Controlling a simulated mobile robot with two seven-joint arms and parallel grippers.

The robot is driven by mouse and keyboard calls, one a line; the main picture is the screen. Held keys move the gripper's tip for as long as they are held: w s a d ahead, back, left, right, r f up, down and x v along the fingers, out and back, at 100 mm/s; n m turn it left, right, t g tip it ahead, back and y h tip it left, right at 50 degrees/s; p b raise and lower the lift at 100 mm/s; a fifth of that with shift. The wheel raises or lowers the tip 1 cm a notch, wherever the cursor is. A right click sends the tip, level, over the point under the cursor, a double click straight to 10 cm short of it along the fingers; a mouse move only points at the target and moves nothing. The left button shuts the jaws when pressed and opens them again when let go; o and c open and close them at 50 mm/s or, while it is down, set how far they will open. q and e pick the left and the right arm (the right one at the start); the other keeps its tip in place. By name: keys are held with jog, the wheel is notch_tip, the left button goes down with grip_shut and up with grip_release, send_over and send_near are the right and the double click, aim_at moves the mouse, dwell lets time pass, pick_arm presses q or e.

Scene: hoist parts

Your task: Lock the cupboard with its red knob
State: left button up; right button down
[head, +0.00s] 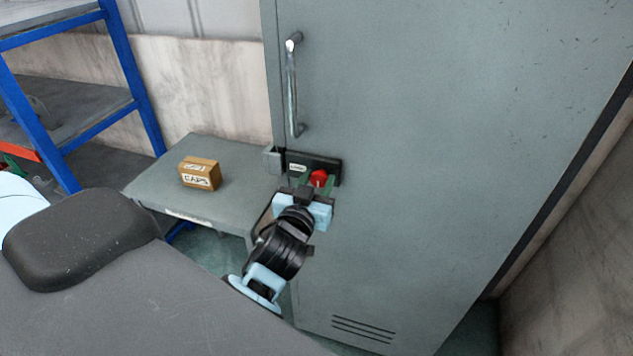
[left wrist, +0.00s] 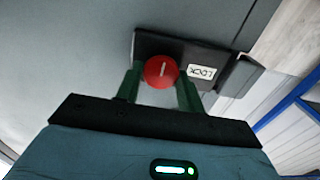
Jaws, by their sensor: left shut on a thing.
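The grey cupboard (head: 420,150) stands with its door closed, a metal handle (head: 292,85) at its upper left. Below the handle is a black lock plate (head: 330,163) with a red knob (head: 319,177). In the left wrist view the red knob (left wrist: 161,71) has a pale line mark, nearly upright and slightly tilted. A white LOCK label (left wrist: 202,72) sits beside it on the plate (left wrist: 150,44). My left gripper (head: 318,184) is shut on the knob, one green finger on each side. My right gripper does not show in either view.
A small grey table (head: 150,185) left of the cupboard holds a brown CAPS box (head: 200,173). A blue-framed shelf (head: 130,70) stands at the far left. A bracket (head: 272,158) juts out at the cupboard's left edge beside the lock plate.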

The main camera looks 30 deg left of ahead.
pick_arm(q)
jog(key=m, duration=0.5)
jog(key=shift+d, duration=0.1)
jog(key=m, duration=0.4)
jog(key=shift+m, duration=0.3)
jog(key=m, duration=0.4)
jog(key=shift+w+d+f, duration=0.1)
jog(key=shift+f+m, duration=0.1)
jog(key=shift+m, duration=2)
jog(key=o, duration=1)
jog(key=shift+c, duration=0.2)
